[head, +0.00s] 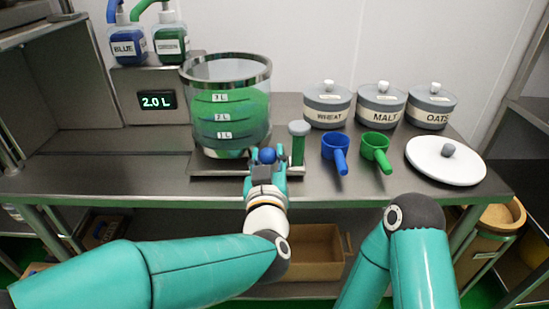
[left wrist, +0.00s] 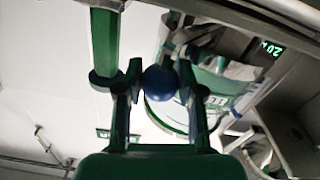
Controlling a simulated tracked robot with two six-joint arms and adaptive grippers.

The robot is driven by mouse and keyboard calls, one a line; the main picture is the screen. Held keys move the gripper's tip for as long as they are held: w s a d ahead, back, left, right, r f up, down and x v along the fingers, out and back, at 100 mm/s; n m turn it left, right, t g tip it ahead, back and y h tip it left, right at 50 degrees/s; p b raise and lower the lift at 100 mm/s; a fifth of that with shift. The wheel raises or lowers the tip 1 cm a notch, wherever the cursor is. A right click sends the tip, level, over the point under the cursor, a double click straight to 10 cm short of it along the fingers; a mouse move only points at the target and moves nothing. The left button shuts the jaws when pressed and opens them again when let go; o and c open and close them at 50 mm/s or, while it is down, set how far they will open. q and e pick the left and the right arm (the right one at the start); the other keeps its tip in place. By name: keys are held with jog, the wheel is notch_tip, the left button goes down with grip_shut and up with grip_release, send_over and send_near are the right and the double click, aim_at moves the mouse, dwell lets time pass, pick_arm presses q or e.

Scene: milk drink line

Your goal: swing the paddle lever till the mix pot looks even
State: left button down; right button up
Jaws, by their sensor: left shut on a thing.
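The mix pot (head: 240,105) is a clear vessel with a metal rim and 1 L, 2 L and 3 L marks. Its contents look green, with darker green bands beside the marks and a paler patch low down, so the colour is not one flat tone. The blue ball knob of the paddle lever (head: 267,155) is at the pot's front right. My left gripper (head: 266,163) is shut on this knob; in the left wrist view the knob (left wrist: 160,83) sits between both fingers. My right arm shows at the right, but its gripper is not visible.
A green post with a grey cap (head: 299,130) stands just right of the knob. Blue (head: 336,148) and green (head: 376,147) scoops, lidded jars (head: 381,105) and a white lid (head: 445,165) are further right. A display reading 2.0 L (head: 157,101) is left of the pot.

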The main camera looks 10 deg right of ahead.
pick_arm(q)
jog(key=shift+s+d, duration=0.1)
jog(key=shift+d, duration=0.05)
jog(key=c, duration=0.7)
grip_release()
jog(key=shift+v, duration=3.7)
jog(key=shift+f, duration=0.1)
